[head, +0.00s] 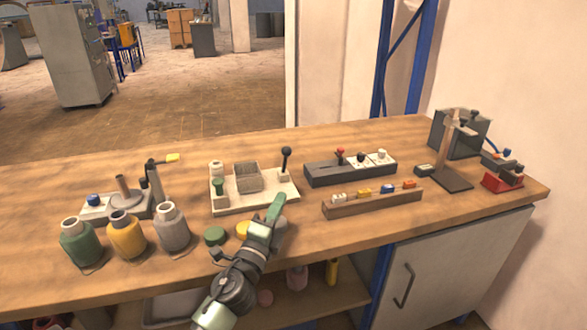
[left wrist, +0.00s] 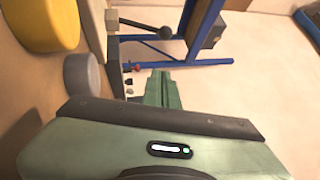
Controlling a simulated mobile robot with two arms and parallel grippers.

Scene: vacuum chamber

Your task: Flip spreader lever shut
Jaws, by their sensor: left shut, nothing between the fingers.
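A lever with a black ball knob (head: 286,153) stands nearly upright at the right end of a pale base plate (head: 262,202), beside an open grey box (head: 248,177). In the left wrist view the black knob (left wrist: 165,33) shows on its thin rod, beyond my fingers. Another lever with a yellow end (head: 172,157) stands on a fixture at the left; no label shows which one is the spreader lever. My left gripper (head: 277,204) is shut and empty, in front of the plate's right part and below the black knob, apart from it. Its green fingers (left wrist: 158,88) show together in the wrist view. My right gripper is not seen.
Green, yellow and grey bottles (head: 127,235) stand at the front left. Green (head: 214,236) and yellow lids lie by my arm. A dark switch block (head: 350,172) and a wooden rack (head: 372,204) are to the right. The table behind the plate is clear.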

